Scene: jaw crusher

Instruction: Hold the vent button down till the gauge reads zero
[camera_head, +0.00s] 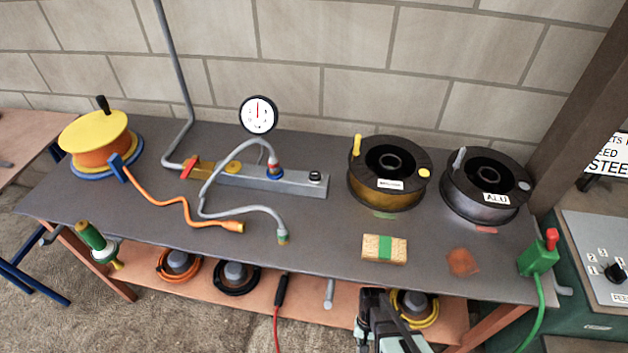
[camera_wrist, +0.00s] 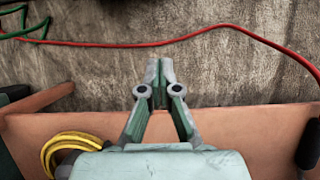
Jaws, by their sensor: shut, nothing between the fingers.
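The pressure gauge (camera_head: 258,114) has a white round face and stands at the back of the dark bench. Its needle points roughly straight up; the figures are too small to read. Below it a grey metal manifold bar (camera_head: 262,178) carries a red-handled valve (camera_head: 190,167), a yellow round part (camera_head: 233,167) and a small black button-like part (camera_head: 315,177) at its right end. I cannot tell for sure which is the vent button. My gripper (camera_wrist: 161,72) is shut and empty. In the head view it is at the bottom, in front of the bench, well away from the manifold.
A grey hose (camera_head: 240,208) and an orange hose (camera_head: 185,208) lie on the bench (camera_head: 318,248). The lower shelf (camera_wrist: 240,120) holds a yellow coil (camera_wrist: 62,148).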

